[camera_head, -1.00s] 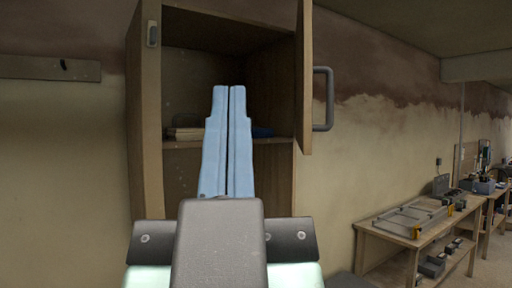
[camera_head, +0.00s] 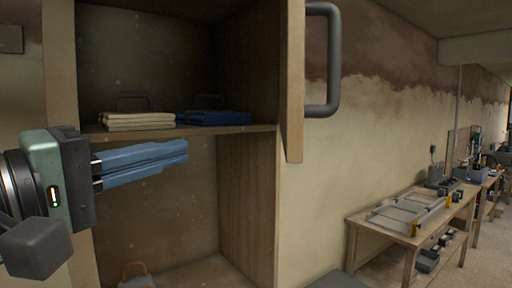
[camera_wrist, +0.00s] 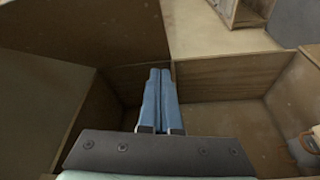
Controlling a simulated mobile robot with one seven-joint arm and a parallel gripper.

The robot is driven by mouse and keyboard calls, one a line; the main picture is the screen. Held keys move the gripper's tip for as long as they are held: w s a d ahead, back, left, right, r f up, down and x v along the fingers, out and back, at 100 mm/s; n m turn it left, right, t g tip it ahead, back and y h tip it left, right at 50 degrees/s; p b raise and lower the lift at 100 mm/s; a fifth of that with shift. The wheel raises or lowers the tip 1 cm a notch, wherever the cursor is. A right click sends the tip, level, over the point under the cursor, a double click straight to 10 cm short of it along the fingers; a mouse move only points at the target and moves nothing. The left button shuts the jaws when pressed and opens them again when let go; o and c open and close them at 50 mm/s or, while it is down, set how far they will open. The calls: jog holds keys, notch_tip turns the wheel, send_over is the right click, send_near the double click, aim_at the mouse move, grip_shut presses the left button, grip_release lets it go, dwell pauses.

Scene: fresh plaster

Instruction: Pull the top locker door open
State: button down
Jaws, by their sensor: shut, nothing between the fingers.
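The top locker door (camera_head: 294,85) stands open, swung out at the right side of the wooden locker (camera_head: 60,90) in the head view. Its dark grey loop handle (camera_head: 334,62) faces right, away from the compartment. My gripper (camera_head: 186,151) enters from the left, its blue fingers pressed together and empty, pointing right in front of the locker just below shelf level. It is well left of the door and apart from the handle. In the wrist view the shut fingers (camera_wrist: 160,72) point over wooden panels; I cannot make out the handle there.
The shelf (camera_head: 255,128) holds a beige folded stack (camera_head: 138,122) and a blue folded stack (camera_head: 213,118). An object with an orange handle (camera_head: 134,268) sits in the lower compartment. A workbench (camera_head: 375,225) stands at the right along the plaster wall.

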jog(key=s+a+g+h, duration=0.2)
jog(key=s+g, duration=0.1)
jog(key=s, duration=0.1)
jog(key=w+d+p, duration=0.5)
jog(key=d+p, duration=0.1)
jog(key=d, duration=0.6)
jog(key=shift+w+r, duration=0.15)
jog(key=shift+w, duration=0.15)
